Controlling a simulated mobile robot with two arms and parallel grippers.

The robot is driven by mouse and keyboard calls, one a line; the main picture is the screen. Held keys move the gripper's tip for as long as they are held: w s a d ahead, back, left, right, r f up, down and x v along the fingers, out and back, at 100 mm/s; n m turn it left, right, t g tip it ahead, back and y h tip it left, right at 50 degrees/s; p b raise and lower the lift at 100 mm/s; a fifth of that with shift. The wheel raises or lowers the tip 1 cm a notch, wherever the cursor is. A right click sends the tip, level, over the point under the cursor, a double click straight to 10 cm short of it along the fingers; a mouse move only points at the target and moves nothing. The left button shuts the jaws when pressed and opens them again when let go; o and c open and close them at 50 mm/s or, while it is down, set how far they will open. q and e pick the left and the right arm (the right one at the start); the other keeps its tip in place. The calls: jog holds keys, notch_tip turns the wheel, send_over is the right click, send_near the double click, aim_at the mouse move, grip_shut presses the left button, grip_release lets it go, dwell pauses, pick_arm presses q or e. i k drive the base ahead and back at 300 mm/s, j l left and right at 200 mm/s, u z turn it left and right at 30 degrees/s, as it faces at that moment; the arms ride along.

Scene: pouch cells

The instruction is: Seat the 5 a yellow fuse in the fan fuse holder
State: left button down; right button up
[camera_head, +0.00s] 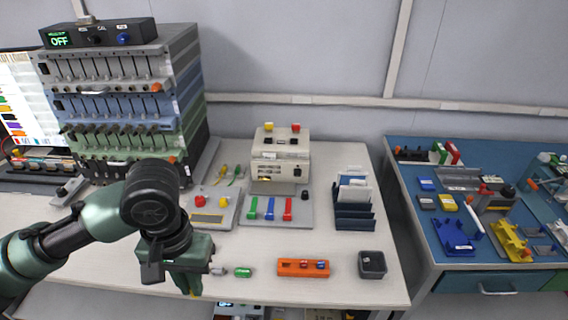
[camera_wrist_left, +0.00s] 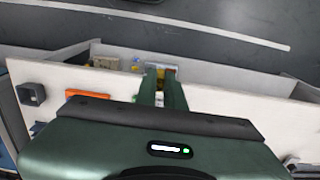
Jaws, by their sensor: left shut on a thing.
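My left gripper (camera_head: 190,288) points down over the front edge of the white table, left of centre. In the head view a small bit of yellow shows at its fingertips, most likely the yellow fuse, largely hidden by the fingers. In the left wrist view the two green fingers (camera_wrist_left: 162,84) are close together, with yellow (camera_wrist_left: 165,72) at their tips. An orange block (camera_head: 302,267) with small coloured parts on it lies to the gripper's right. A small green part (camera_head: 243,272) lies between them. I cannot tell which part is the fan fuse holder. My right gripper is not in view.
A dark open bin (camera_head: 372,264) stands at the table's right front. Behind are a board with green, blue and red parts (camera_head: 270,208), a beige device (camera_head: 280,158) and a dark card rack (camera_head: 354,212). A tall rack (camera_head: 120,90) fills the left. A blue table (camera_head: 425,160) stands right.

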aim_at(268, 142)
jog(key=i+j+z, duration=0.6)
jog(key=i+j, duration=0.1)
jog(key=j, duration=0.1)
